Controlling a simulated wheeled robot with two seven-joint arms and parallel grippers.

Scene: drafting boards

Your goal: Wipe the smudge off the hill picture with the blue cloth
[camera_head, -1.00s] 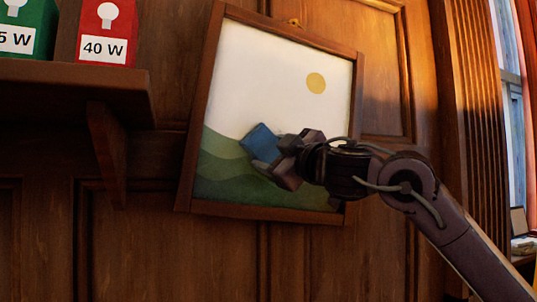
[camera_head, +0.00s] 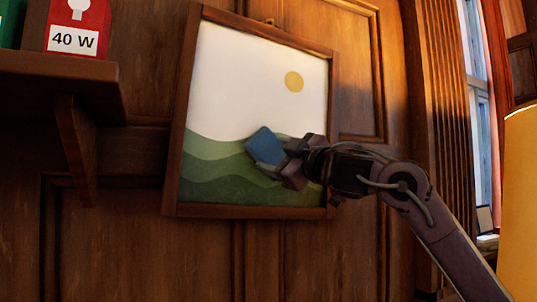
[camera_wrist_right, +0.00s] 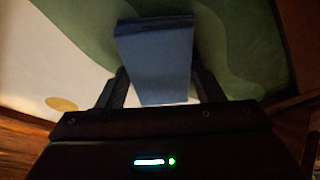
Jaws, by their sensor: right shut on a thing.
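The hill picture (camera_head: 255,75) hangs slightly tilted on the panelled wall, in a brown wooden frame, with green hills, a pale sky and a yellow sun. My right gripper (camera_head: 288,158) is shut on the blue cloth (camera_head: 264,146) and holds it at the hills, right of the picture's middle. In the right wrist view the cloth (camera_wrist_right: 156,58) sits between the two fingers, with the green hills behind it. I cannot tell whether it presses on the picture. No smudge shows; the cloth and gripper hide part of the hills. My left gripper is out of view.
A wooden shelf (camera_head: 60,80) with a bracket juts out left of the picture, holding a red 40 W box (camera_head: 75,28) and part of a green one. A yellow, rounded thing (camera_head: 520,200) stands at the right edge, near a window.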

